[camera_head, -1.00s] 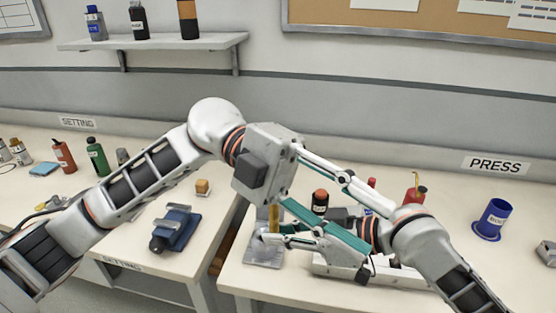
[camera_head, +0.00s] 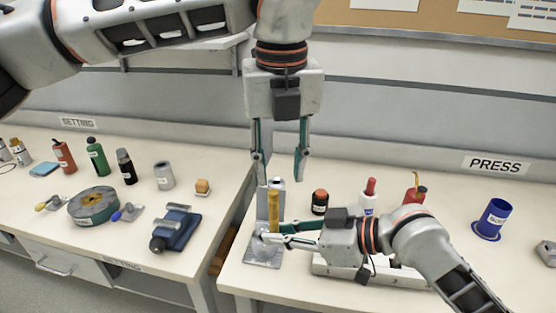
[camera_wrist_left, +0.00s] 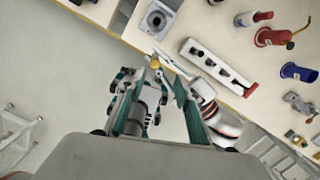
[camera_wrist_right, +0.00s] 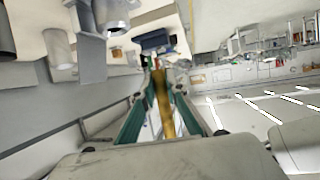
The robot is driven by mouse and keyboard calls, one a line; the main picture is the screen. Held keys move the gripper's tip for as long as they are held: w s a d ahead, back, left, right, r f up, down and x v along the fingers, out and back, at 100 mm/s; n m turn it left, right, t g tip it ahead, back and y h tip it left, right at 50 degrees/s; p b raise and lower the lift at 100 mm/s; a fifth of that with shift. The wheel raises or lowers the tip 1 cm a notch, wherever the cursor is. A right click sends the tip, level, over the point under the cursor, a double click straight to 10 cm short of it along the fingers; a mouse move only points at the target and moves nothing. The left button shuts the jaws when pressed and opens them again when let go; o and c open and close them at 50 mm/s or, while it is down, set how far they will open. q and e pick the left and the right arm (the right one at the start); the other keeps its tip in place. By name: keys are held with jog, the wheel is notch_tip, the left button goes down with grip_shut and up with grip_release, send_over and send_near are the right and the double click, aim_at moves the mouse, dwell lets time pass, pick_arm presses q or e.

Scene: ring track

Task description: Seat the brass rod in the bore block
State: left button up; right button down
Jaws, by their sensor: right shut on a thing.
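My right gripper (camera_head: 268,238) is shut on the brass rod (camera_head: 273,208), which stands about upright. The rod also shows between the fingers in the right wrist view (camera_wrist_right: 162,98). The grey metal bore block (camera_head: 262,255) stands on the right table. The rod overlaps it in the head view; the left wrist view shows the rod (camera_wrist_left: 155,62) apart from the block (camera_wrist_left: 158,18) with its round opening. The rod's lower end is hidden by the right fingers. My left gripper (camera_head: 278,170) is open and empty above the rod, fingers pointing down.
A long pale rack (camera_head: 335,268) lies under my right arm. A blue vise (camera_head: 177,228) is on the left table. A gap separates the tables.

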aim_at(274, 217)
pick_arm(q)
jog(key=shift+w+a, duration=0.25)
jog(key=shift+w, duration=0.15)
notch_tip(274, 217, down, 11)
jog(key=w, duration=0.1)
jog(key=shift+w+f, duration=0.2)
jog(key=shift+w, duration=0.15)
jog(key=shift+a, duration=0.1)
jog(key=shift+c, duration=0.3)
grip_shut()
pick_arm(e)
jog(key=c, duration=2)
grip_release()
jog(key=shift+a, duration=0.1)
jog(key=shift+o, duration=0.2)
